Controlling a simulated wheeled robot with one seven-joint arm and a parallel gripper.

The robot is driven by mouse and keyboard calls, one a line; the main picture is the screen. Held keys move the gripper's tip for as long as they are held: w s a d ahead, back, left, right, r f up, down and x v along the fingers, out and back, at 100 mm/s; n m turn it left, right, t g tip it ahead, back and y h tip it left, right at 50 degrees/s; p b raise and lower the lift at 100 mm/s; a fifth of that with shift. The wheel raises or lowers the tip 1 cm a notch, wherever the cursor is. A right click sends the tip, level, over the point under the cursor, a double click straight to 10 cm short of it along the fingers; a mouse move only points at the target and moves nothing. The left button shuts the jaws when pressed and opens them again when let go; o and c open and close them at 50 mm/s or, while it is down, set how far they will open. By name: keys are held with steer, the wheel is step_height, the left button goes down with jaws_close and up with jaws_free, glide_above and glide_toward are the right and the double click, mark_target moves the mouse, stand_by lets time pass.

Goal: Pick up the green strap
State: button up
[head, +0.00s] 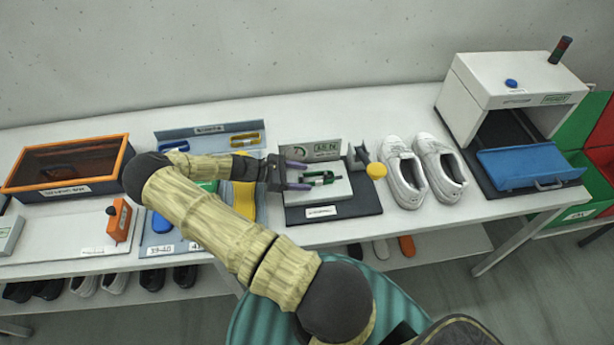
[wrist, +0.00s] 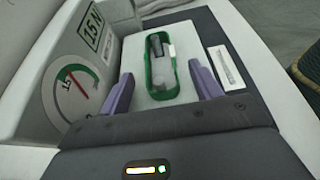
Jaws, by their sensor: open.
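The green strap (head: 318,173) is a small loop on the white block of a test stand with a dark base. In the wrist view the green strap (wrist: 152,83) is an elongated loop around a grey and white piece. My gripper (head: 303,176) is at the left end of the stand, with its purple fingers spread. In the wrist view my gripper (wrist: 163,88) is open, one finger on each side of the strap's near end. I see gaps between the strap and both fingers. Whether the fingers are at the strap's height is unclear.
A gauge panel (head: 313,152) stands behind the block. A yellow knob (head: 376,171) is at its right. White shoes (head: 424,170) stand further right, beside a white machine (head: 515,85) with a blue tray. A blue rack (head: 207,138) with blue and yellow straps is behind my arm.

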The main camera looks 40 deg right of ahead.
steer(key=shift+x, duration=1)
steer(key=c, duration=1.1)
steer(key=shift+c, duration=0.2)
steer(key=shift+r, duration=0.1)
step_height(320, 180, up, 18)
steer(key=p, duration=1.2)
steer(key=shift+p, duration=0.4)
